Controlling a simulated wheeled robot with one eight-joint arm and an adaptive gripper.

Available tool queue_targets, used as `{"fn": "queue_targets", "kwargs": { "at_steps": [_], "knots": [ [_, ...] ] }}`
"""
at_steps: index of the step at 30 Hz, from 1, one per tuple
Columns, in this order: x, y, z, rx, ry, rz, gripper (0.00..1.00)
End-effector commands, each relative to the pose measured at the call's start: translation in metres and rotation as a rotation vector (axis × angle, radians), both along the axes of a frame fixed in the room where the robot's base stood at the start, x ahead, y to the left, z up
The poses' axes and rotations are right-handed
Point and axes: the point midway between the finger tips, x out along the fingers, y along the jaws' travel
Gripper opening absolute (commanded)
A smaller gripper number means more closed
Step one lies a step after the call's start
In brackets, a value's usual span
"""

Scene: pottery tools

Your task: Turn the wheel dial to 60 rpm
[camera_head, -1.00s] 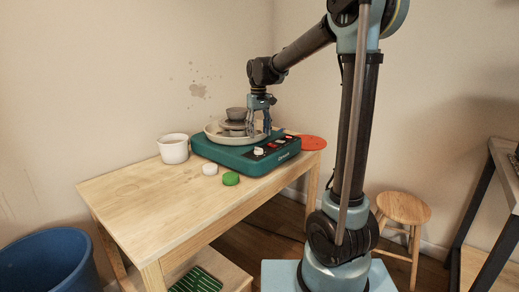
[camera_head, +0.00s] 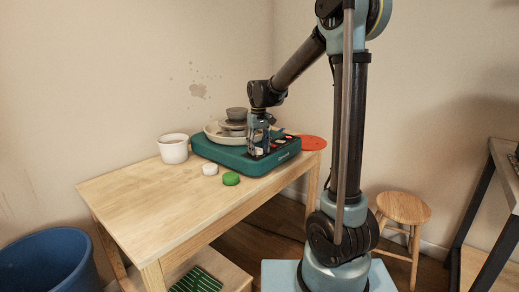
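The teal pottery wheel (camera_head: 228,158) stands at the far right end of the wooden table. A grey clay piece (camera_head: 235,117) sits on it inside a pale splash pan (camera_head: 212,132). The control panel (camera_head: 284,142) is on the wheel's right front side, with small red and white parts in view. My gripper (camera_head: 259,152) points down over the left part of this panel. Its fingers cover the pale dial there, so the dial is hidden. I cannot tell whether the fingers touch it or how far apart they are.
A red round mat (camera_head: 312,143) lies right of the wheel. The table's front left is clear. A stool (camera_head: 403,207) stands right.

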Motion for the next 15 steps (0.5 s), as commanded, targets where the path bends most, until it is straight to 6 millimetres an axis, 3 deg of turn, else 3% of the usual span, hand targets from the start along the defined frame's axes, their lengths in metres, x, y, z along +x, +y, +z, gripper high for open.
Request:
{"fn": "queue_targets", "kwargs": {
  "at_steps": [1,4,15],
  "knots": [
    [0.0,0.0,0.0001,0.0,0.0,0.0,0.29],
    [0.0,0.0,0.0001,0.0,0.0,0.0,0.09],
    [0.0,-0.0012,0.0,-0.002,0.0,-0.032,0.09]
  ]
}}
